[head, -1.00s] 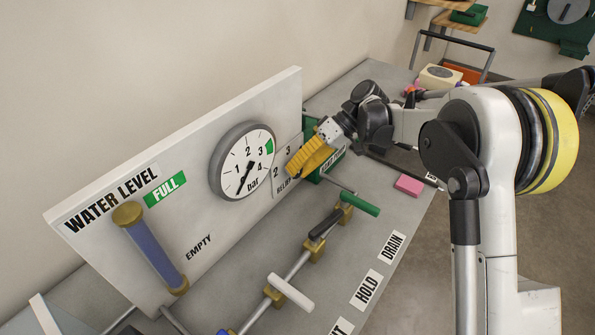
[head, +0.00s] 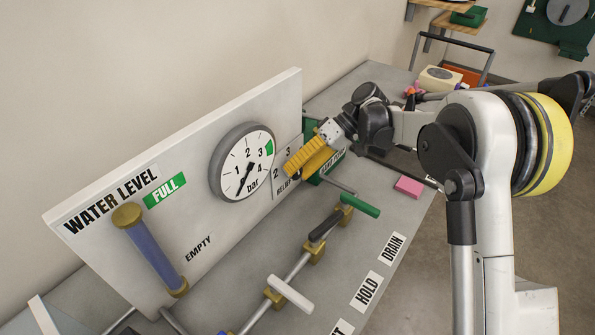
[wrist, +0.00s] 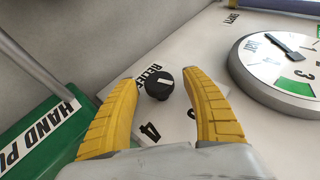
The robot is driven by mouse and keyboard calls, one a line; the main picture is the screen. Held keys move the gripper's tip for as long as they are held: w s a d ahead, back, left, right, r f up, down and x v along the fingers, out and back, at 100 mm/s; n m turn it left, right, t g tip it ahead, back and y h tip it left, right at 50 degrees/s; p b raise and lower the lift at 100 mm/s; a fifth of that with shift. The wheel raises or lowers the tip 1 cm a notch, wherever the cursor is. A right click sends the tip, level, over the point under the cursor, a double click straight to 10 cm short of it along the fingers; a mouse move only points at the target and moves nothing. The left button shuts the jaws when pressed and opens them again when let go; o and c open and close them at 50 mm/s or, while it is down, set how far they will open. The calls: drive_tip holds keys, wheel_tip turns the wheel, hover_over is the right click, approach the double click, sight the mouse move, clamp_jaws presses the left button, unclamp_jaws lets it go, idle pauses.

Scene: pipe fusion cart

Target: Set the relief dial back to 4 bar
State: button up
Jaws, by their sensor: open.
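The relief dial (wrist: 158,84) is a small black knob with a pale mark, on a white plate marked RELIEF. A 4 is printed on the plate, below the knob in the wrist view. I cannot tell for certain which number the mark points to. My gripper (wrist: 161,76) is open, its yellow fingers on either side of the knob with visible gaps.
The round pressure gauge (head: 243,163) is left of the dial, its needle at the low end. A green hand pump box (head: 312,132) stands just right. A pink block (head: 408,186) lies at right.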

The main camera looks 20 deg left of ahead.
wheel_tip(320, 180, up, 10)
drive_tip(key=shift+f, duration=0.1)
idle(0.4)
